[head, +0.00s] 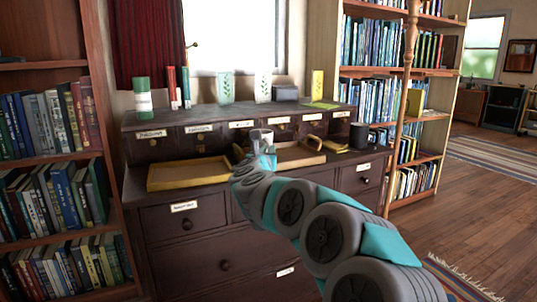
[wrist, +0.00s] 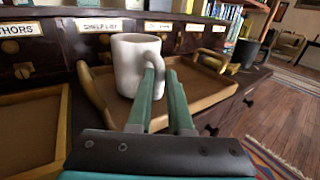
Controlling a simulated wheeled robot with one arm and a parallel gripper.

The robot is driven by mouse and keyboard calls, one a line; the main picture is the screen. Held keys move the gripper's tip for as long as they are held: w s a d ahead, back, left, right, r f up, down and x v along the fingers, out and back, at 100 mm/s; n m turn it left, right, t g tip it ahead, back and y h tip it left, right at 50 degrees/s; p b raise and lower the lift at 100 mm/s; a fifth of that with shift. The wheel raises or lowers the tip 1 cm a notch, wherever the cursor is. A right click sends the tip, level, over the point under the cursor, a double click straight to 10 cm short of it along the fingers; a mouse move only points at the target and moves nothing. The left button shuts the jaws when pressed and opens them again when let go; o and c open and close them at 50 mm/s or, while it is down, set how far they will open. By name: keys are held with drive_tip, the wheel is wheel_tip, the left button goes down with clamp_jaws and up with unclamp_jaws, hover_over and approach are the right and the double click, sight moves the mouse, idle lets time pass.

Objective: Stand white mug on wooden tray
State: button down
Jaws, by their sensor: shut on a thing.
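The white mug (wrist: 128,70) is upright in the wrist view, with its handle toward me. My gripper (wrist: 160,88) is shut on the mug's handle, one finger on each side. The mug also shows in the head view (head: 256,134), partly hidden by my arm. The wooden tray (wrist: 190,98), with raised handles at its ends, lies on the dark cabinet. The mug is over the tray's left part; I cannot tell whether its base touches the tray floor. In the head view the tray (head: 298,158) is partly behind my gripper (head: 262,152).
A shallow yellow-brown tray (head: 190,174) lies to the left on the cabinet top. A dark mug (head: 358,136) stands to the right. Labelled small drawers (head: 198,140) rise behind, with a green-and-white canister (head: 143,98) on top. Bookshelves flank the cabinet.

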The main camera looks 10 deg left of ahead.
drive_tip(key=shift+f, duration=0.25)
drive_tip(key=c, duration=0.8)
unclamp_jaws()
drive_tip(key=shift+c, duration=0.2)
drive_tip(key=s+b, duration=0.1)
drive_tip(key=s, duration=1.1)
drive_tip(key=shift+a, duration=0.15)
